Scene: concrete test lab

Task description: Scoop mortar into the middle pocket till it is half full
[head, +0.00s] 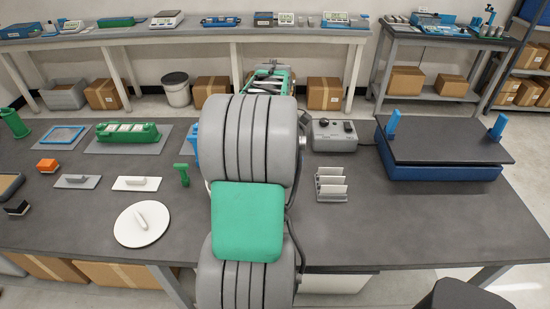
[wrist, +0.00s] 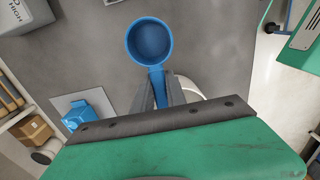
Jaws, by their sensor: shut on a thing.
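My gripper (wrist: 158,92) is shut on the handle of a blue scoop (wrist: 150,42) in the wrist view. The scoop's round bowl faces the camera and shows only blue inside; I see no mortar in it. In the head view my arm hides the gripper and scoop. A green mould with pale pockets (head: 128,126) stands on a grey mat at the left of the bench; what its middle pocket holds is too small to tell. A green piece (wrist: 303,38) shows at the wrist view's top right, cut off by the edge. I cannot make out the mortar.
A round white board (head: 142,229), flat trowels (head: 136,184) and a green tool (head: 183,173) lie left of my arm. A grey control box (head: 333,134), a rack of pale plates (head: 331,184) and a blue-based machine (head: 440,165) stand right. The right front bench is clear.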

